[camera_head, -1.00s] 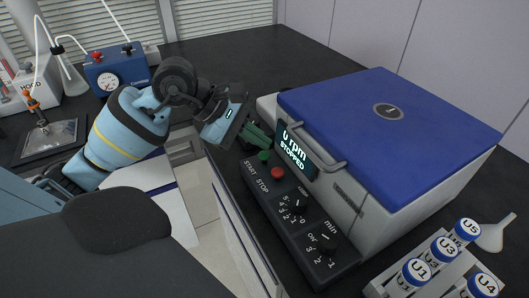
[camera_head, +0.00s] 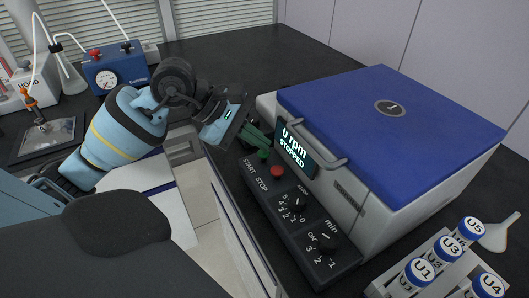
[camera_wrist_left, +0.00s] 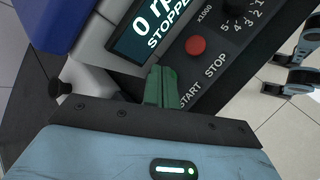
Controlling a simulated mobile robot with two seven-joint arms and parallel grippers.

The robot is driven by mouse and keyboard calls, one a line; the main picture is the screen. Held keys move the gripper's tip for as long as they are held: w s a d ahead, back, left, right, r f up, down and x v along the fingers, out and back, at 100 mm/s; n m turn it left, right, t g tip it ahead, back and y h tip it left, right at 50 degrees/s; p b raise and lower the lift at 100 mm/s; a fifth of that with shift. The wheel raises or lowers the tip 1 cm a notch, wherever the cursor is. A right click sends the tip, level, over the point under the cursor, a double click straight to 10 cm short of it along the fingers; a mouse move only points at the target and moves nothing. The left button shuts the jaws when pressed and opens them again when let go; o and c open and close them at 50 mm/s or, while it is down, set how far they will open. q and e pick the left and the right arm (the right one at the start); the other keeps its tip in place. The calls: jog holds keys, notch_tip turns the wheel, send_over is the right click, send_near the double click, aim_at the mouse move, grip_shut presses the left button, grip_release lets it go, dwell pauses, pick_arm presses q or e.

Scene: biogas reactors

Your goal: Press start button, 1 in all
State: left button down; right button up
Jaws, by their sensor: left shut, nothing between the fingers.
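The centrifuge (camera_head: 345,195) has a blue lid, shut, and a sloping black control panel (camera_head: 262,212). Its display (camera_head: 296,146) reads 0 rpm, STOPPED. The green start button (camera_head: 264,154) sits above the START label, beside the red stop button (camera_head: 278,172). My left gripper (camera_head: 262,145) is shut and empty, its green fingertips right at the start button. I cannot tell if they touch it. In the left wrist view the shut fingers (camera_wrist_left: 160,75) point at the panel just by START and hide the green button. The red button (camera_wrist_left: 195,46) shows there. My right gripper is not in view.
A rack with blue-capped tubes (camera_head: 448,250) stands at the front right, near a white funnel (camera_head: 500,234). A blue gauge box (camera_head: 115,68) and a flask (camera_head: 69,75) stand at the back left. The dark bench (camera_head: 245,62) behind the centrifuge is clear.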

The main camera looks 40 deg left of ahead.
pick_arm(q)
jog(key=shift+f, duration=0.25)
dwell(0.6)
jog(key=shift+f+b, duration=0.4)
jog(key=shift+b, duration=0.15)
jog(key=shift+f, duration=0.15)
dwell(0.4)
jog(key=shift+f, duration=0.15)
dwell(0.3)
jog(key=shift+r+p, duration=0.55)
jog(key=shift+r, duration=0.8)
